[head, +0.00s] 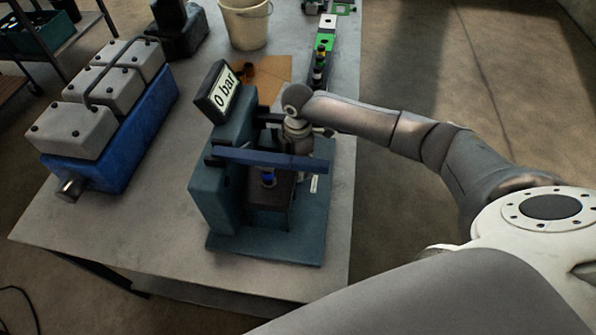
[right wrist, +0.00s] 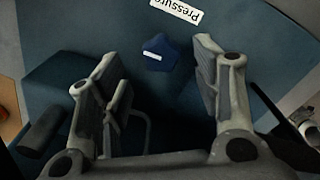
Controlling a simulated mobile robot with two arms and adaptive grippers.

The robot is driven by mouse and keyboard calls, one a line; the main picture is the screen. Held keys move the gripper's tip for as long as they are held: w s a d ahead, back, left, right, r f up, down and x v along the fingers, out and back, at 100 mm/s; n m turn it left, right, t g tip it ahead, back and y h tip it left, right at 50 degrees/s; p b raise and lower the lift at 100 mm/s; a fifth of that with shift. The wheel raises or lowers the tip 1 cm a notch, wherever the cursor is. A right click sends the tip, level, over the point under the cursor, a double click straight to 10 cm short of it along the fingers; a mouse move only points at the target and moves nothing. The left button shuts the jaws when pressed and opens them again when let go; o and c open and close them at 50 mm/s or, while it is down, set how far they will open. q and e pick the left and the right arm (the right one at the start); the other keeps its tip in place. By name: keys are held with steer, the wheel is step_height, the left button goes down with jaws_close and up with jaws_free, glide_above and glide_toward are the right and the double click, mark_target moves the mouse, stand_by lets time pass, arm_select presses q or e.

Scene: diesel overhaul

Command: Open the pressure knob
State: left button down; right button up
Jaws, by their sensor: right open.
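The pressure knob (right wrist: 160,52) is a small dark blue knob with a white mark, on a dark teal surface in the right wrist view. A white label reading "Pressure" (right wrist: 176,11) is just above it. My right gripper (right wrist: 157,60) is open and empty, with one finger on each side of the knob in that picture; I cannot tell any contact. In the head view my right gripper (head: 300,130) is at the back right of the teal test stand (head: 212,190), its fingers partly hidden by a blue bar. The knob is hidden there. My left gripper is not in view.
The stand's display (head: 224,92) reads 0 bar. A blue bar (head: 270,158) crosses the stand. A blue engine block with grey covers (head: 130,135) is at left. A white bucket (head: 246,25) and a green strip with small parts (head: 323,48) are behind. The table's (head: 130,228) front left is clear.

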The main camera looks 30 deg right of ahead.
step_height(320, 180, up, 6)
steer(key=shift+r, duration=0.25)
stand_by(0.5)
